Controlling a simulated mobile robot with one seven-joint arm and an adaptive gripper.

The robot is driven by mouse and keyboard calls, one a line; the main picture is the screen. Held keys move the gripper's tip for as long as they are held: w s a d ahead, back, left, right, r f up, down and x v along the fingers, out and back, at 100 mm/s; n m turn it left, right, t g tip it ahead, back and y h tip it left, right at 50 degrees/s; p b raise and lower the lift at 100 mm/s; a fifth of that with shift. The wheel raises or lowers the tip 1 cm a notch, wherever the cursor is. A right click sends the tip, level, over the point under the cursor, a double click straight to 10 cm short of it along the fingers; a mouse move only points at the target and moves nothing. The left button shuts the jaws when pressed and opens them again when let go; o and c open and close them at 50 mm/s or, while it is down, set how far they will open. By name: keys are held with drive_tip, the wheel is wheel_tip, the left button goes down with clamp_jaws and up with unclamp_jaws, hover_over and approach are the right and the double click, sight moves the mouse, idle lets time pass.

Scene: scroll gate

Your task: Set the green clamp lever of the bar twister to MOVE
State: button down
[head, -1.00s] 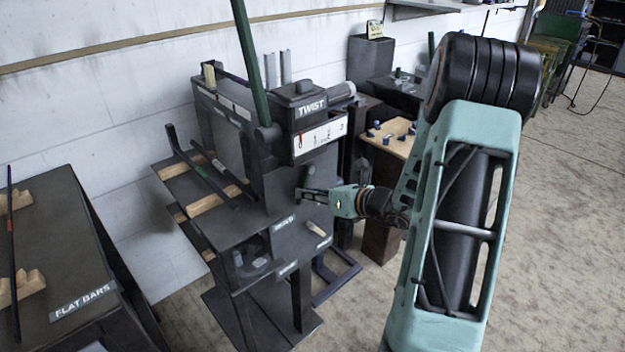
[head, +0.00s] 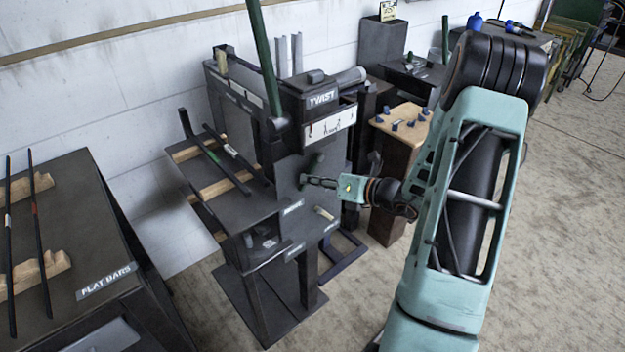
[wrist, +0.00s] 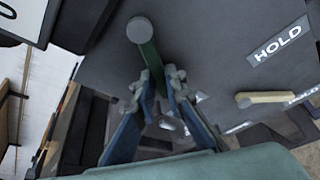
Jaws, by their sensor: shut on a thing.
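The green clamp lever (wrist: 149,58) hangs from a round grey pivot on the dark plate of the bar twister (head: 297,172). In the wrist view it points down the picture, its lower end between the fingers of my gripper (wrist: 161,82). The gripper is shut on it. In the head view my gripper (head: 306,181) is at the front plate, and the lever (head: 318,161) shows only as a small dark green piece. A HOLD label (wrist: 279,40) is on the plate to the right of the lever in the wrist view.
A cream lever (wrist: 270,98) with another HOLD label is right of my gripper in the wrist view. A tall green lever (head: 262,60) rises beside the TWIST box (head: 320,97). A FLAT BARS bench (head: 75,305) is at left, a wooden stand (head: 400,150) at right.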

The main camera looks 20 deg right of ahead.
drive_tip(key=c, duration=2)
unclamp_jaws()
drive_tip(key=shift+o, duration=0.2)
drive_tip(key=v, duration=1.2)
drive_tip(key=shift+s+r, duration=0.1)
